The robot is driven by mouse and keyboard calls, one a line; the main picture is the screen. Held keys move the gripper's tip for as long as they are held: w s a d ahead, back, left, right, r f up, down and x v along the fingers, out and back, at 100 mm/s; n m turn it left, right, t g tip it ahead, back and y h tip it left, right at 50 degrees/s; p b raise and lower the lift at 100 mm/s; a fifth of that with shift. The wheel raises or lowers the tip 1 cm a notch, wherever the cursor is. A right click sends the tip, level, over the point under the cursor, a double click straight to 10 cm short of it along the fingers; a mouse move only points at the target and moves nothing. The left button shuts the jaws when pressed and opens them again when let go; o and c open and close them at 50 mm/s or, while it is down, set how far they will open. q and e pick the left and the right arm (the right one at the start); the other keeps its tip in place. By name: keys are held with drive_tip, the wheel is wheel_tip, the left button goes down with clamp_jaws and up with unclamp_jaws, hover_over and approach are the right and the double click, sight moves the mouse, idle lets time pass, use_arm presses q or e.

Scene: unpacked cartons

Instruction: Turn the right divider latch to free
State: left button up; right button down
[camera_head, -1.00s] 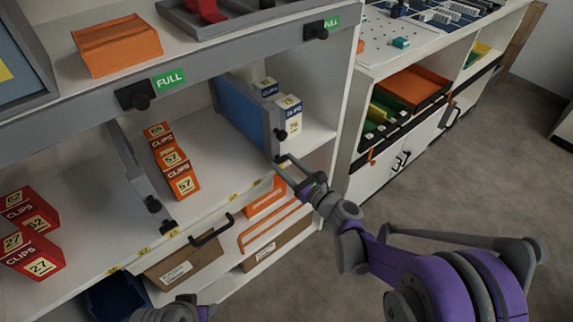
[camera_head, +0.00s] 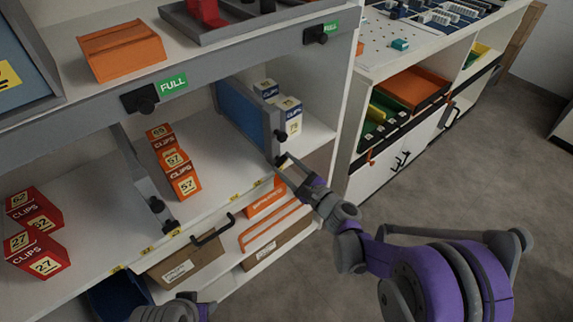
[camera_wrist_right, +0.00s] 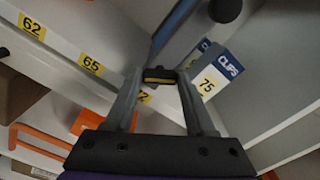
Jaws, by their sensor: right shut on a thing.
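The right divider (camera_head: 243,110) is a blue panel with a grey front edge, standing in the middle shelf bay. A black knob (camera_head: 281,134) sits on its front edge. Its latch, a small black piece with a yellow stripe, shows in the right wrist view (camera_wrist_right: 160,75) at the foot of the divider. My right gripper (camera_head: 283,162) is at that spot, its two fingers (camera_wrist_right: 160,82) on either side of the latch and shut on it. In the head view the fingers mostly hide the latch.
A left divider (camera_head: 140,175) stands between red and orange clip boxes (camera_head: 174,165). Blue-white clip boxes (camera_head: 290,113) stand right of the right divider, close to my gripper. Below are a black handle (camera_head: 212,231) and cartons (camera_head: 185,265). The floor at right is open.

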drive_tip(key=n+p, duration=0.1)
drive_tip(key=n, duration=0.4)
drive_tip(key=shift+n, duration=0.3)
drive_tip(key=n+p, duration=0.1)
drive_tip(key=n, duration=0.4)
drive_tip(key=shift+n, duration=0.3)
drive_tip(key=shift+c, duration=1.2)
unclamp_jaws()
drive_tip(key=shift+s, duration=0.1)
drive_tip(key=v, duration=1)
drive_tip(key=shift+s+d+p, duration=0.25)
drive_tip(key=shift+s+p, duration=0.05)
drive_tip(key=shift+p, duration=0.15)
